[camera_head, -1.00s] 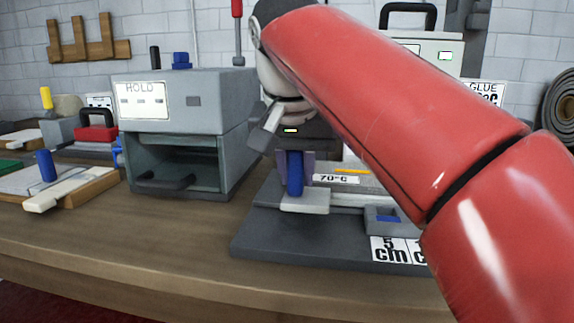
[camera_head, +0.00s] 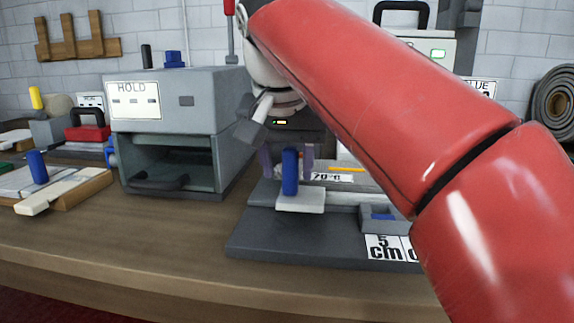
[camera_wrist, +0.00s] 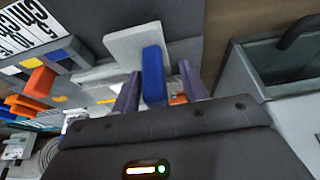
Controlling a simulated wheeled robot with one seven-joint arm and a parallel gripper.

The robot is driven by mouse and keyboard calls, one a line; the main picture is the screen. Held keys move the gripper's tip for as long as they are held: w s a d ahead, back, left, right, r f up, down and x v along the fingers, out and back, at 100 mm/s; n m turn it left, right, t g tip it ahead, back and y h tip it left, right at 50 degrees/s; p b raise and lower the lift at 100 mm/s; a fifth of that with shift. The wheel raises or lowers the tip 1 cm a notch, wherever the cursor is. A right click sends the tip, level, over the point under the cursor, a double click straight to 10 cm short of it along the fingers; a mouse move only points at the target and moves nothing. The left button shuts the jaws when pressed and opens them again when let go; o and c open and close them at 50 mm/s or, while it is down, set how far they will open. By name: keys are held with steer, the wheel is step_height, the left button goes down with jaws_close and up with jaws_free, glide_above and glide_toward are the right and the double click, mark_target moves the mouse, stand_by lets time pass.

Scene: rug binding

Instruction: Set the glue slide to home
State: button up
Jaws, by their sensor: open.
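The glue slide appears to be the light grey block (camera_head: 301,201) with an upright blue handle (camera_head: 290,172), at the left end of a rail on a dark grey base (camera_head: 300,238). In the wrist view the blue handle (camera_wrist: 153,75) stands up from the grey block (camera_wrist: 132,42). My gripper (camera_head: 287,158) is open, its two purple fingers behind the handle in the head view. In the wrist view my gripper (camera_wrist: 158,92) has one finger on each side of the handle, with gaps visible. Any home mark is not legible.
A grey box labelled HOLD (camera_head: 180,105) with an open front stands close to the left of the base. Boards with handles (camera_head: 60,190) lie farther left. My arm hides the right side.

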steer(key=v, duration=0.6)
steer(key=shift+s+r+p, duration=0.1)
steer(key=shift+r+p, duration=0.2)
